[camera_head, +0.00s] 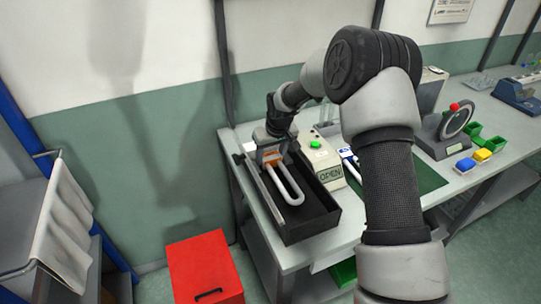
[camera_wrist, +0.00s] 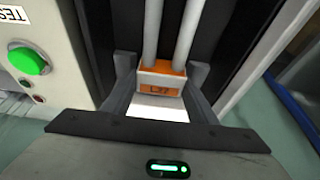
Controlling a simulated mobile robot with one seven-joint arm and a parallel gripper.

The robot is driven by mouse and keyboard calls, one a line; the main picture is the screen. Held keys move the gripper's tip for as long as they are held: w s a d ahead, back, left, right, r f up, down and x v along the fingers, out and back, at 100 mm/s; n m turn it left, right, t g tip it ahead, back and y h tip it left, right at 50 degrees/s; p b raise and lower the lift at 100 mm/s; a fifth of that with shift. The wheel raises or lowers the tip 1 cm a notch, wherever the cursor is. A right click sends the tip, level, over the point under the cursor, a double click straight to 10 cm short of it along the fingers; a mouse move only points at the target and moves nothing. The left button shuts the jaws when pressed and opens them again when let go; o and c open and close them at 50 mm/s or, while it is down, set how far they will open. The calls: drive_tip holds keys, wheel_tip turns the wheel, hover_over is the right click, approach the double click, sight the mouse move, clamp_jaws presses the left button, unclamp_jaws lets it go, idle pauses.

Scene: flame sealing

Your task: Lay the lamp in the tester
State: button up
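The lamp is a U-shaped white tube (camera_head: 289,187) with an orange base marked with small lettering (camera_wrist: 160,86). The tester is a long black open tray (camera_head: 316,219) with a beige control box (camera_head: 324,158) beside it, carrying a green button and an OPEN sign. My gripper (camera_head: 269,152) is at the tray's far end, its fingers on both sides of the orange base, apparently shut on it. The wrist view shows both tubes running away from my gripper over the tray's dark inside. I cannot tell whether the lamp touches the tray floor.
A green mat (camera_head: 427,178) lies behind my arm. A red cabinet (camera_head: 205,270) stands on the floor in front. A cloth-draped cart (camera_head: 62,215) is at left.

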drive_tip(key=shift+o, duration=1)
drive_tip(key=shift+s+f, duration=0.1)
drive_tip(key=shift+f, duration=0.1)
drive_tip(key=shift+o, duration=0.5)
drive_tip(key=v, duration=1.7)
drive_tip(key=shift+r, duration=0.4)
drive_tip(key=shift+d, duration=0.1)
